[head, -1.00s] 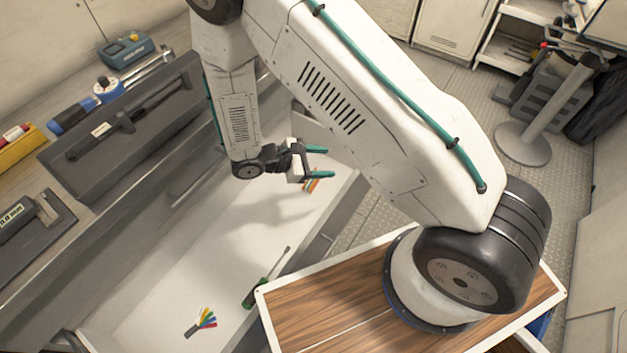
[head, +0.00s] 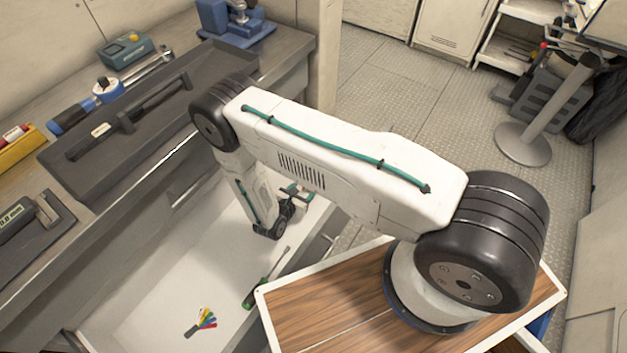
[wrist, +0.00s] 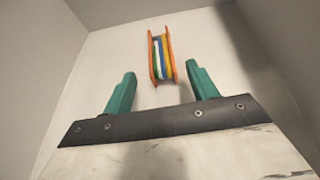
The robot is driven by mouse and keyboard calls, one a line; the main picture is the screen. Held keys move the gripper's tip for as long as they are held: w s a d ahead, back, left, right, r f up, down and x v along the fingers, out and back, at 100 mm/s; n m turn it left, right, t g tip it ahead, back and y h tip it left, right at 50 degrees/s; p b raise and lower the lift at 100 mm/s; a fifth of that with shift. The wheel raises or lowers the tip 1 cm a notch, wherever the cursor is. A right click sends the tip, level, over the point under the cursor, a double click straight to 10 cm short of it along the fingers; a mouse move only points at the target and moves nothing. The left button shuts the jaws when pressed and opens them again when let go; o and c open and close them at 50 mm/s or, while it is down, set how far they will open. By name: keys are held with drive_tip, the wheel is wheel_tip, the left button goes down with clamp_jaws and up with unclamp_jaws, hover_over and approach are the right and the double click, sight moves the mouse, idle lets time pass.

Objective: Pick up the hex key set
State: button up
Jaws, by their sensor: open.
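In the wrist view, the hex key set (wrist: 162,57) appears as a narrow bundle with orange side plates and coloured strips between them. It lies on the pale drawer floor, lengthwise ahead of my gripper (wrist: 164,80). The two teal fingers are open and apart, one on each side of its line. Its near end shows between the fingertips with a gap on both sides; the fingers are not seen touching it. In the head view my gripper (head: 298,192) is low at the far end of the drawer, and the set is mostly hidden by it.
The open drawer (head: 150,290) also holds a green-handled screwdriver (head: 266,279) and a fan of coloured pieces (head: 203,322) at its near end. Drawer walls stand close around my gripper. A workbench with a grey tray (head: 110,150) runs along the left.

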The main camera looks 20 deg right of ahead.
drive_tip(key=x, duration=0.5)
drive_tip(key=shift+w+d, duration=0.1)
drive_tip(key=shift+d, duration=0.2)
drive_tip(key=c, duration=1.2)
drive_tip(key=shift+o, duration=0.2)
drive_tip(key=shift+r, duration=0.1)
